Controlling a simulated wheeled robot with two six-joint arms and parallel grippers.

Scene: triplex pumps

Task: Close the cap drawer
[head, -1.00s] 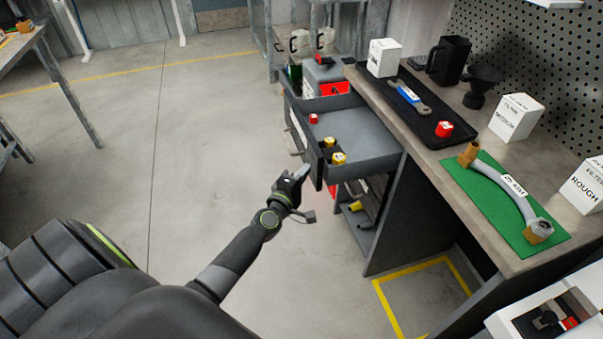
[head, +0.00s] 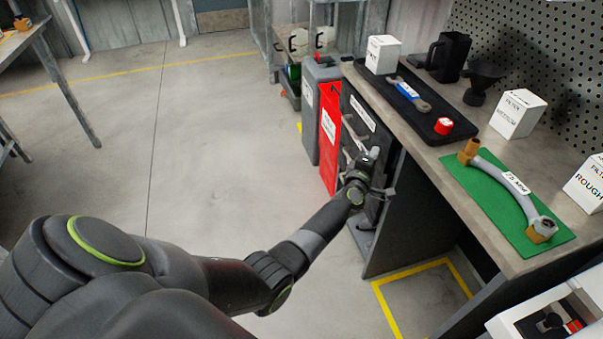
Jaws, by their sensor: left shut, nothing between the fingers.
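The cap drawer (head: 358,112) is in the workbench front, at the middle right of the head view. Its dark front with a white label sits about flush under the bench top, and its inside and the caps in it are hidden. My left gripper (head: 374,154) is shut and empty, at the drawer front near its right end. Whether it touches the front I cannot tell. My right gripper is not in view.
The workbench (head: 425,165) carries a black tray (head: 411,105) with a wrench and a red cap, a green mat (head: 482,203) with a hose, and white boxes. Grey (head: 315,110) and red (head: 329,140) bins stand left of the drawer. Floor at left is clear.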

